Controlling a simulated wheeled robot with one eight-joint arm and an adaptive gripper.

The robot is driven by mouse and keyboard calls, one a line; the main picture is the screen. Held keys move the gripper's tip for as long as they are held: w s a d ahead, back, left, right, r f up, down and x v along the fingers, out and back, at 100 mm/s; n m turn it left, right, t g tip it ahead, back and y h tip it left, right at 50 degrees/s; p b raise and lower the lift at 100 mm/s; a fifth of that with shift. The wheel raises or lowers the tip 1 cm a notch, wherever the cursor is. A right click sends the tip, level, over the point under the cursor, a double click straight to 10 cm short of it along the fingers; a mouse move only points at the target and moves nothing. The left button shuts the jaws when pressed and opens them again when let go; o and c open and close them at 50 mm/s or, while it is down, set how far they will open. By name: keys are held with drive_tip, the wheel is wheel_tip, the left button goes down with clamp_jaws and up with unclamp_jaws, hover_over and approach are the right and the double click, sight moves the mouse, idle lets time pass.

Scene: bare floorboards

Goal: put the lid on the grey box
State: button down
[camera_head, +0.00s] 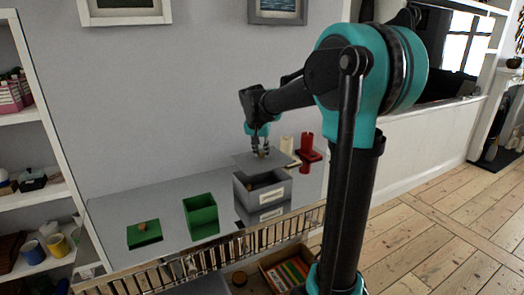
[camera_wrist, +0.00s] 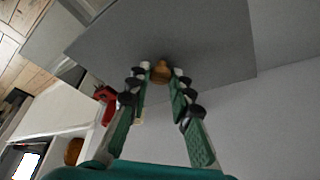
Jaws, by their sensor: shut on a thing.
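The grey box (camera_head: 245,195) stands open-topped on the grey table, with a pale label on its front. The flat grey lid (camera_head: 246,160) is in the air just above the box, toward its back; a dark gap shows between them. My gripper (camera_head: 262,149) is shut on the lid's small wooden knob. In the wrist view, the gripper (camera_wrist: 160,82) has its fingers on either side of the knob (camera_wrist: 161,69), and the lid (camera_wrist: 205,42) spreads out beyond them. The box is not clearly seen in the wrist view.
A green open box (camera_head: 201,217) and a green lid (camera_head: 144,239) with a knob stand left of the grey box. A red object (camera_head: 308,152) and a cream one (camera_head: 287,147) stand close behind it at right. A grey wall (camera_head: 180,100) backs the table.

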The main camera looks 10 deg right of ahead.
sight(261, 160)
drive_tip(key=shift+f, duration=0.15)
drive_tip(key=shift+f, duration=2.75)
drive_tip(key=shift+f, duration=0.4)
drive_tip(key=c, duration=1.3)
unclamp_jaws()
drive_tip(key=shift+o, duration=0.4)
drive_tip(key=o, duration=0.4)
drive_tip(key=shift+o, duration=0.2)
drive_tip(key=shift+r, duration=0.1)
